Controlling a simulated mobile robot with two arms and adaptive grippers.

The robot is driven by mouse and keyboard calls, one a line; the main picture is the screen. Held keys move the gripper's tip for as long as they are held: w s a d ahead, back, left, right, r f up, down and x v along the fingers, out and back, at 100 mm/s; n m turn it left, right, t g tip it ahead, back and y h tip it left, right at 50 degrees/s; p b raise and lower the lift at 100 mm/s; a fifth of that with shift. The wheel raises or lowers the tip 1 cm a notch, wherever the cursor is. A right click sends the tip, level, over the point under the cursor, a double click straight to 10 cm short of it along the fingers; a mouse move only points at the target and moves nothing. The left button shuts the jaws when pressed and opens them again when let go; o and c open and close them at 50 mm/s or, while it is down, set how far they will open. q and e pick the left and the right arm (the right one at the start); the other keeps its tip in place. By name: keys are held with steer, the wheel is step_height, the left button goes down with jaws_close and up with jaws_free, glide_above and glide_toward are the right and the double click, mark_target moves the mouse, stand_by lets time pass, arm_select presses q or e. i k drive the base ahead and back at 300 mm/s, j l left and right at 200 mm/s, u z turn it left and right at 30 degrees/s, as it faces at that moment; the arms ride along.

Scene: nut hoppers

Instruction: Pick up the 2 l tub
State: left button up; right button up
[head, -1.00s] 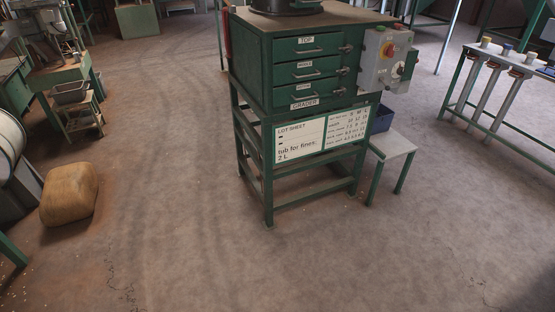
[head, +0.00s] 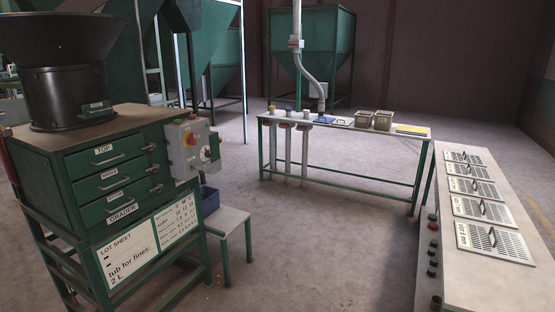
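Two open olive-brown tubs stand side by side on the far bench: a left tub (head: 364,119) and a right tub (head: 383,121). Each has a pale mark on its front, too small to read, so I cannot tell which is the 2 l one. The lot sheet (head: 128,252) on the green grader (head: 75,190) reads "tub for fines: 2 L". A blue bin (head: 209,201) sits beside the grader, partly hidden. Neither of my grippers is in view.
The far bench (head: 340,183) also holds a blue tray (head: 335,121) and a yellow-edged item (head: 412,130). A low stool (head: 228,221) stands right of the grader. A counter with slotted hatches (head: 495,241) fills the right. Open floor (head: 320,240) lies between.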

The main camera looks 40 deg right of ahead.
mark_target(383, 120)
steer(key=z, duration=1.85)
steer(key=i+j, duration=0.25)
steer(key=i, duration=0.15)
steer(key=i+j, duration=0.25)
steer(key=i, duration=0.15)
steer(key=i+j, duration=0.25)
steer(key=i, duration=0.15)
steer(key=i+j+u, duration=0.15)
steer(key=i, duration=2.15)
steer(key=i+l, duration=0.4)
steer(key=l, duration=0.15)
steer(key=i+l, duration=0.8)
steer(key=l, duration=0.25)
